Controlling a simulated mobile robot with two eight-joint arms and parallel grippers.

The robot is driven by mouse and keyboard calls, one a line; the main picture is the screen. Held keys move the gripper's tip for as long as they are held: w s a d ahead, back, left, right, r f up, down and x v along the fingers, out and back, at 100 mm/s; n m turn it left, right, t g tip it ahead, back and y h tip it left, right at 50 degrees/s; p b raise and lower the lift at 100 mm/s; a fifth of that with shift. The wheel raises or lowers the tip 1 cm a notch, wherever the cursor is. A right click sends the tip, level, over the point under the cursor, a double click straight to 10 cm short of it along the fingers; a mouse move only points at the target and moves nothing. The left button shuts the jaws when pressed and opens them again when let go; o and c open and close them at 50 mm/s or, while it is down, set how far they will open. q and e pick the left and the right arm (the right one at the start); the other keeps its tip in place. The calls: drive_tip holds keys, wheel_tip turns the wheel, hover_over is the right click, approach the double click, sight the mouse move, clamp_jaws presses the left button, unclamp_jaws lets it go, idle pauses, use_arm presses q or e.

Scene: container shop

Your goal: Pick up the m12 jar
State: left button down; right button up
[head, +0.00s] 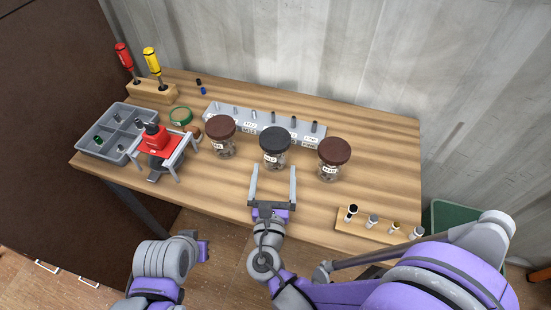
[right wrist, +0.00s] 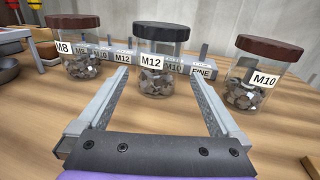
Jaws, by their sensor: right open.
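The m12 jar (head: 274,148) is a clear jar with a black lid and an M12 label, standing upright in the middle of the table. In the right wrist view the m12 jar (right wrist: 160,62) shows metal pieces inside. My right gripper (head: 272,168) is open and empty. Its two fingers point at the jar from the near side, one toward each side of it. In the right wrist view the right gripper (right wrist: 162,75) has its fingertips just short of the jar.
Brown-lidded jars stand on both sides: the M8 jar (head: 221,140) left and the M10 jar (head: 332,163) right. Behind is a grey labelled rack (head: 240,113). A red device on a grey stand (head: 185,146) and a grey tray (head: 92,151) are left. A wooden strip (head: 384,231) lies front right.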

sight(276, 161)
drive_tip(key=w, duration=0.4)
drive_tip(key=shift+d+r+p, duration=0.2)
drive_tip(key=shift+p, duration=0.2)
drive_tip(key=w+p, duration=0.1)
drive_tip(key=w, duration=0.5)
drive_tip(key=shift+w, duration=0.3)
drive_tip(key=shift+s, duration=0.15)
drive_tip(key=shift+c, duration=0.2)
drive_tip(key=shift+c, duration=1.1)
drive_tip(key=c, duration=1.3)
drive_tip(key=shift+r, duration=0.2)
